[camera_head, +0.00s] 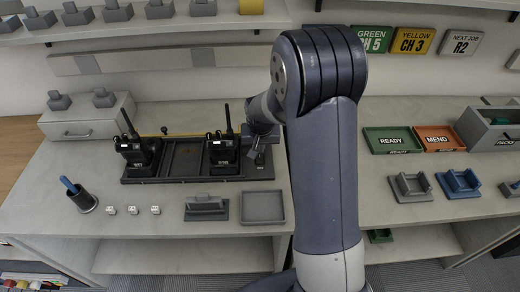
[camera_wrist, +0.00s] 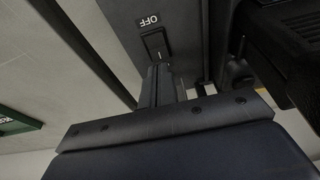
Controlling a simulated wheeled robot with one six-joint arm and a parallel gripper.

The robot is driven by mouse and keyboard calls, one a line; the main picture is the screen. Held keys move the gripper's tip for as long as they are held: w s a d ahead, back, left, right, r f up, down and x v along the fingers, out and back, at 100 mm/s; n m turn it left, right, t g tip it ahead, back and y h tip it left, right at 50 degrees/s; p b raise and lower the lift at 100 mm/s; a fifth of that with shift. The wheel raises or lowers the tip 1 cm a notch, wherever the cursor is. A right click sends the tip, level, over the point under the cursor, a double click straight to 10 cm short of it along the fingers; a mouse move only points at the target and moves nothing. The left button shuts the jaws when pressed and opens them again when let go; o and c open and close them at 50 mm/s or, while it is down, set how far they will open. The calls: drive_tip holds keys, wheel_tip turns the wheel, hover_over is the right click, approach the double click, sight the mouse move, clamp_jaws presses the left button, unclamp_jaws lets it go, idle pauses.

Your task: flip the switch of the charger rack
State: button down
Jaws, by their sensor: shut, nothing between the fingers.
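The charger rack (camera_head: 185,160) is a long dark tray on the bench, left of my arm, with two black radios standing in it and an empty stretch between them. My gripper (camera_head: 258,158) is over the rack's right end. In the wrist view the rack's switch (camera_wrist: 154,44) is a small black rocker on a dark panel, beside a white OFF label (camera_wrist: 149,20). My shut gripper (camera_wrist: 157,70) holds nothing, and its fingertips appear just below the switch. I cannot tell whether they touch it. In the head view my gripper hides most of the switch area.
The left radio (camera_head: 138,150) and right radio (camera_head: 222,148) have upright antennas; the right one is close to my gripper. A grey tray (camera_head: 263,207) and a grey stand (camera_head: 206,207) are in front. Green READY (camera_head: 391,140) and orange MEND (camera_head: 439,138) trays lie to the right.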

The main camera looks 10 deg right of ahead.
sight(260, 155)
drive_tip(key=shift+x, duration=1.6)
drive_tip(key=shift+w+p, duration=0.1)
drive_tip(key=shift+p, duration=0.35)
